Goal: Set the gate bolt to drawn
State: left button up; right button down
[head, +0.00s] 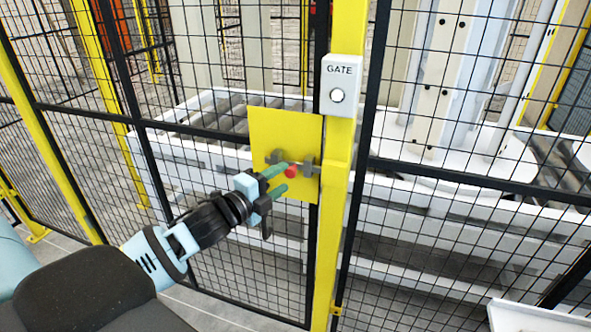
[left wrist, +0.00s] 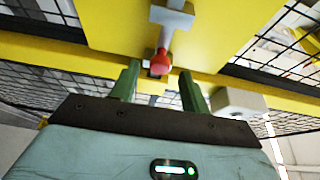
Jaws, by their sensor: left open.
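The gate bolt is a grey sliding bolt (head: 306,165) with a red knob (head: 291,172), on a yellow plate (head: 262,122) beside the yellow gate post. My left gripper (head: 280,180) is at the bolt with its two green fingers apart, close to the red knob. In the left wrist view the red knob (left wrist: 161,63) shows between and just beyond the fingertips of the open left gripper (left wrist: 158,80). I cannot tell whether a finger touches it. The grey bolt mount (left wrist: 172,16) is above the knob there. My right gripper is not in view.
A grey GATE box (head: 341,86) with a round button sits on the yellow post (head: 333,215) above the bolt. Black mesh fence panels stand on both sides. Behind them are white-framed roller conveyors (head: 410,165).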

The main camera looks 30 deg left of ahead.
aim_at(288, 174)
pick_arm(q)
jog(key=shift+w+d, duration=0.2)
jog(key=shift+w, duration=0.8)
jog(key=shift+w+d, duration=0.15)
jog(key=shift+w, duration=0.9)
jog(key=shift+w+d, duration=0.2)
jog(key=shift+w, duration=0.8)
jog(key=shift+c, duration=0.4)
grip_shut()
